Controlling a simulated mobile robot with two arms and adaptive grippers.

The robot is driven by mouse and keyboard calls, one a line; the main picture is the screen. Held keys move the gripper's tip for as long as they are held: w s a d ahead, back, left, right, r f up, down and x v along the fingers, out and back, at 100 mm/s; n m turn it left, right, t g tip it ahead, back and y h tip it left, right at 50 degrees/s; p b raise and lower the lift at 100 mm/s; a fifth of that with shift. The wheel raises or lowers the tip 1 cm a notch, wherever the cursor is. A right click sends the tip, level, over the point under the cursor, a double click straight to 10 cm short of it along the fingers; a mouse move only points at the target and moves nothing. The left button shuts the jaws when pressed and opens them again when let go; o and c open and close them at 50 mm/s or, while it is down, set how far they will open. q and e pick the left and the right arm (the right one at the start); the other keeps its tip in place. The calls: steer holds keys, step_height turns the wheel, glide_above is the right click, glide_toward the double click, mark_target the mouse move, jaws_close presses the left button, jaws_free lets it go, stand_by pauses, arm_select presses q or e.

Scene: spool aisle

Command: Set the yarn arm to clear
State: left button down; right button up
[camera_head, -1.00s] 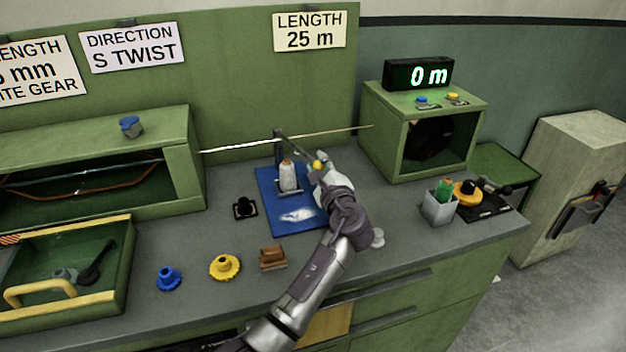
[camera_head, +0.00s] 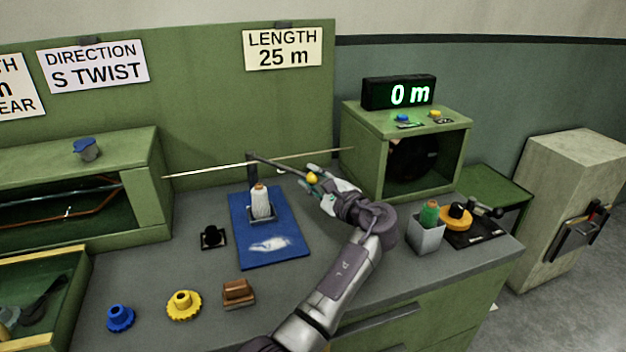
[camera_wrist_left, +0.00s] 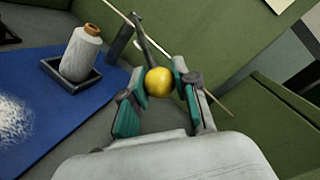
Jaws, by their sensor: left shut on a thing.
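The yarn arm (camera_head: 280,168) is a dark lever on a dark post (camera_head: 251,168) behind the blue mat (camera_head: 283,225). It reaches right from the post and ends in a yellow ball knob (camera_head: 312,178). My left gripper (camera_head: 317,180) is shut on the knob; in the left wrist view the knob (camera_wrist_left: 158,82) sits between the teal finger pads. The white yarn spool (camera_head: 261,202) stands upright on the mat, left of the knob and apart from it. The spool (camera_wrist_left: 80,52) also shows in the left wrist view. My right gripper is out of view.
A thin pale rod or strand (camera_head: 225,171) runs behind the post toward the green box (camera_head: 367,150) with the "0 m" display (camera_head: 398,93). A grey cup (camera_head: 427,237) stands right of my forearm. Blue (camera_head: 120,318) and yellow (camera_head: 183,305) gears lie at the front left.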

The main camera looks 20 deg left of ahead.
arm_select(q)
steer(key=c, duration=0.9)
jaws_free()
steer(key=shift+o, duration=0.2)
steer(key=shift+r, duration=0.15)
step_height(320, 180, up, 9)
steer(key=shift+s+d+r, duration=0.1)
steer(key=shift+r, duration=0.05)
steer(key=shift+w+r, duration=0.2)
